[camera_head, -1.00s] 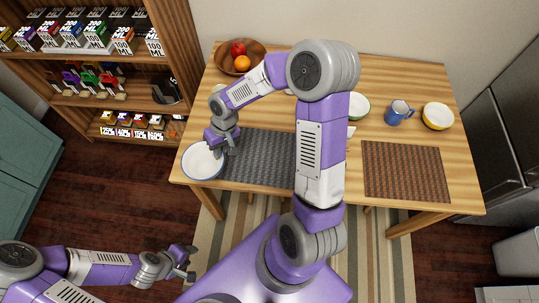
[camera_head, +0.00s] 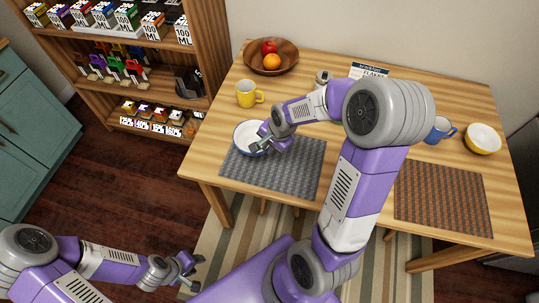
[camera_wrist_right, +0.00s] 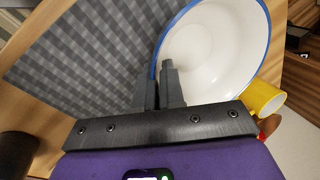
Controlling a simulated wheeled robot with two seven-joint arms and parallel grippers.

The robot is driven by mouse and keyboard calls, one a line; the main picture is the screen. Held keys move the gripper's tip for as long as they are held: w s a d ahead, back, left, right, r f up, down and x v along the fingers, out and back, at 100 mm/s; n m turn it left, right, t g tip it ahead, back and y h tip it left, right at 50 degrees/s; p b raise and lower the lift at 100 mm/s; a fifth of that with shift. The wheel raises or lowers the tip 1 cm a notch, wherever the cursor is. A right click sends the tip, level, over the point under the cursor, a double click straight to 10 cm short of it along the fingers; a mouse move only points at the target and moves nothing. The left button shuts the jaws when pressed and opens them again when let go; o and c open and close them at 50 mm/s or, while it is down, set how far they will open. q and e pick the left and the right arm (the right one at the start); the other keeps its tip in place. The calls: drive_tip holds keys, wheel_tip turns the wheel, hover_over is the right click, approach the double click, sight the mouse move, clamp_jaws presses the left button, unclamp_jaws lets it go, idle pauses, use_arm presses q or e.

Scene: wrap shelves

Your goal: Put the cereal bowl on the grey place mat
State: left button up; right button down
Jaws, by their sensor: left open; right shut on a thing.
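A white bowl with a blue rim (camera_head: 244,135) is at the upper left corner of the grey place mat (camera_head: 290,177), partly over the mat and partly over bare wood. My right gripper (camera_head: 259,147) is shut on the bowl's near rim. In the right wrist view, the fingers (camera_wrist_right: 160,80) pinch the rim of the bowl (camera_wrist_right: 220,50), with the grey mat (camera_wrist_right: 75,60) beside it. I cannot tell whether the bowl touches the mat or hangs just above it. My left gripper (camera_head: 190,269) is open and empty, low at the left, away from the table.
A yellow mug (camera_head: 246,95) stands just behind the bowl. A fruit bowl (camera_head: 284,62) is at the back left. A brown mat (camera_head: 441,198), a blue mug (camera_head: 437,131) and a yellow bowl (camera_head: 482,139) are on the right. My right arm hides the table's middle.

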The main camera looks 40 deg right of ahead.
drive_tip(key=shift+f+b, duration=0.65)
drive_tip(key=shift+f, duration=1.3)
drive_tip(key=shift+f, duration=0.1)
drive_tip(key=c, duration=1.2)
unclamp_jaws()
drive_tip(key=shift+c, duration=0.2)
drive_tip(key=p+v, duration=0.4)
drive_tip(key=v, duration=0.8)
drive_tip(key=shift+s, duration=0.1)
